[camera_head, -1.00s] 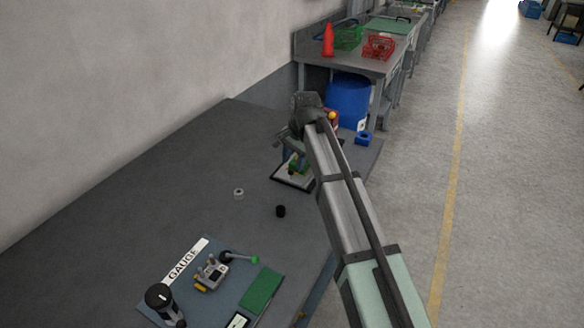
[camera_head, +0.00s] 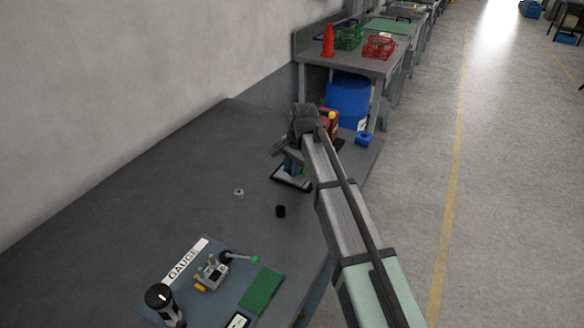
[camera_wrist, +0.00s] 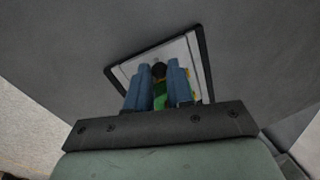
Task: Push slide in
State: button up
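A white plate with a black frame (camera_head: 284,178) lies on the bench under my gripper (camera_head: 293,165). It also shows in the wrist view (camera_wrist: 126,71). A green part (camera_wrist: 159,100) on the plate and a dark round knob (camera_wrist: 158,70) show between and just beyond the two blue fingers of my gripper (camera_wrist: 160,72). The fingers stand a small gap apart. I cannot tell whether they touch the knob or the green part. The fingers hide most of the fixture, and I cannot make out the slide for certain.
A small grey ring (camera_head: 239,192) and a black cylinder (camera_head: 281,211) lie nearer. The gauge board (camera_head: 215,255) is at the front. The bench's left middle is clear.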

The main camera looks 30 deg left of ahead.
grip_shut()
jog(key=w, duration=0.8)
jog(key=o, duration=0.6)
grip_release()
jog(key=shift+c, duration=0.2)
notch_tip(320, 180, up, 14)
jog(key=d, duration=0.2)
jog(key=shift+s+d+f, duration=0.2)
jog(key=shift+s+d, duration=0.1)
